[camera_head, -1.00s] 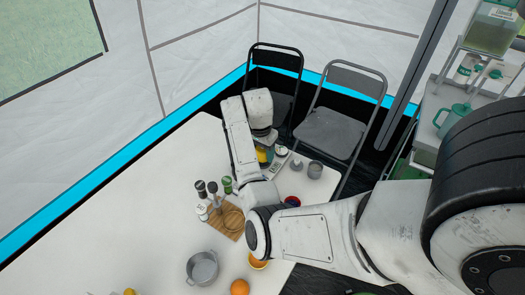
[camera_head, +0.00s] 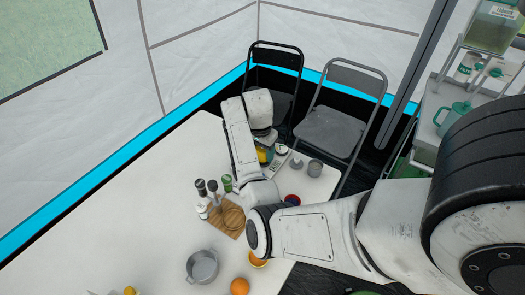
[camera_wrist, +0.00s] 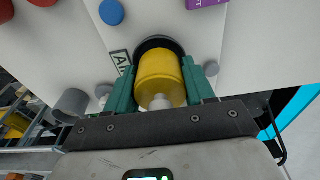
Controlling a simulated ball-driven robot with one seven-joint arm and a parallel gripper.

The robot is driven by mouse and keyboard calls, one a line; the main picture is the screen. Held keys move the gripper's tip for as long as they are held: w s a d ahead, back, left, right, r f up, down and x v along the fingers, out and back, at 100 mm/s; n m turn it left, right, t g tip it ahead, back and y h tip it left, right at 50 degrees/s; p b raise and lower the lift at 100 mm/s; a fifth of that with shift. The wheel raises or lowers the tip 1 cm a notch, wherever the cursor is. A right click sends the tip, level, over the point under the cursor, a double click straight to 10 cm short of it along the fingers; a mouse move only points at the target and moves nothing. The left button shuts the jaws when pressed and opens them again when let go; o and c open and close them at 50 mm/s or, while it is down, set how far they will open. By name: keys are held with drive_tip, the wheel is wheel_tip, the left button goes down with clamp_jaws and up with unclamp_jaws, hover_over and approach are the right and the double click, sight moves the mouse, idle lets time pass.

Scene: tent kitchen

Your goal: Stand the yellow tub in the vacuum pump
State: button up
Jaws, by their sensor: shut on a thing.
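My gripper (camera_wrist: 162,85) is shut on the yellow tub (camera_wrist: 160,72), with one green finger on each side. In the wrist view a dark round rim (camera_wrist: 158,40) shows behind the tub's far end. It may belong to the vacuum pump, but the tub hides most of it. I cannot tell whether the tub is inside this rim or above it. In the head view a bit of the tub (camera_head: 262,154) shows beneath my wrist, near the table's far end. My arm covers much of that spot.
A label (camera_wrist: 120,60) lies left of the tub. A blue round thing (camera_wrist: 111,12) and a purple thing (camera_wrist: 203,2) are beyond. A grey cup (camera_head: 315,168) stands right of my gripper. A wooden board (camera_head: 228,218), a pot (camera_head: 202,267) and an orange (camera_head: 240,287) are nearer.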

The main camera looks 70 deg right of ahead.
drive_tip(key=shift+f, duration=0.4)
drive_tip(key=o, duration=0.5)
drive_tip(key=shift+s+f, duration=0.1)
drive_tip(key=shift+f, duration=0.05)
drive_tip(key=shift+s, duration=0.1)
drive_tip(key=r+p, duration=0.6)
drive_tip(key=r, duration=0.1)
drive_tip(key=a+r+p, duration=0.1)
drive_tip(key=r+p, duration=0.3)
drive_tip(key=shift+w+r, duration=0.15)
drive_tip(key=shift+w, duration=0.1)
idle(0.7)
